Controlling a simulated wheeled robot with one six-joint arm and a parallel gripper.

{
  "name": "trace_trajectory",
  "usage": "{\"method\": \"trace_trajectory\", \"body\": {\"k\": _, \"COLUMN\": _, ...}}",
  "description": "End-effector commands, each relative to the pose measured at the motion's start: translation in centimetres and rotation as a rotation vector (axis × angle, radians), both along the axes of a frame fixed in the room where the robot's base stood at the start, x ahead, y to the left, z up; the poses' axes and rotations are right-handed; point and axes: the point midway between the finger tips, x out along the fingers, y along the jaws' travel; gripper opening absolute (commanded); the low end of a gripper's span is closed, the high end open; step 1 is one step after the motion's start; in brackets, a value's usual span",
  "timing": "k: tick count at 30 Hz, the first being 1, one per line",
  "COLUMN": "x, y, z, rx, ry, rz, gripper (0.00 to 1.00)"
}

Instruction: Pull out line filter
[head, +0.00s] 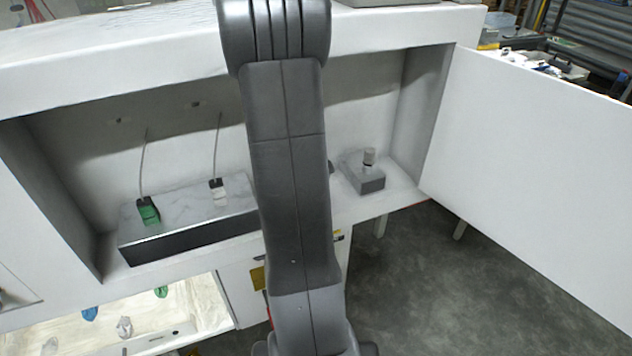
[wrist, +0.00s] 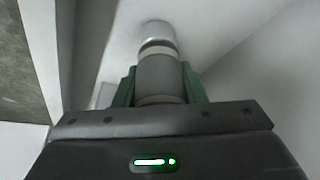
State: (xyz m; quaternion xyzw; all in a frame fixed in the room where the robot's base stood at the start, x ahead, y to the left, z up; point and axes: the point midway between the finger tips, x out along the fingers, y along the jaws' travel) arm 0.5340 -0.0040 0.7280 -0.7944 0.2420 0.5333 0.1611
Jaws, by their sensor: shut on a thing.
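In the wrist view, my gripper (wrist: 158,82) has its two green fingers on either side of a grey cylinder with pale bands and a shiny end, which I take to be the line filter (wrist: 159,72). The fingers are shut on it. The filter's far end points toward pale surfaces, and I cannot tell whether it is seated in anything. In the head view my own arm hides the gripper and the held part.
In the head view, a small grey block (head: 366,182) bears an upright cylinder (head: 369,158) at the shelf's right. A long marbled block (head: 185,215) with a green plug (head: 147,211) and a white plug (head: 218,190) lies left. An open door (head: 540,170) bounds the right.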

Motion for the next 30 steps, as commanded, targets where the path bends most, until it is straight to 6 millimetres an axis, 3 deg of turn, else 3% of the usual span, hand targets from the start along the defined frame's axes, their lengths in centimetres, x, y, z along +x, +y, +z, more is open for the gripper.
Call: {"method": "trace_trajectory", "body": {"k": 30, "x": 0.1, "y": 0.0, "z": 2.3, "rx": 0.001, "ry": -0.004, "rz": 0.000, "gripper": 0.14}}
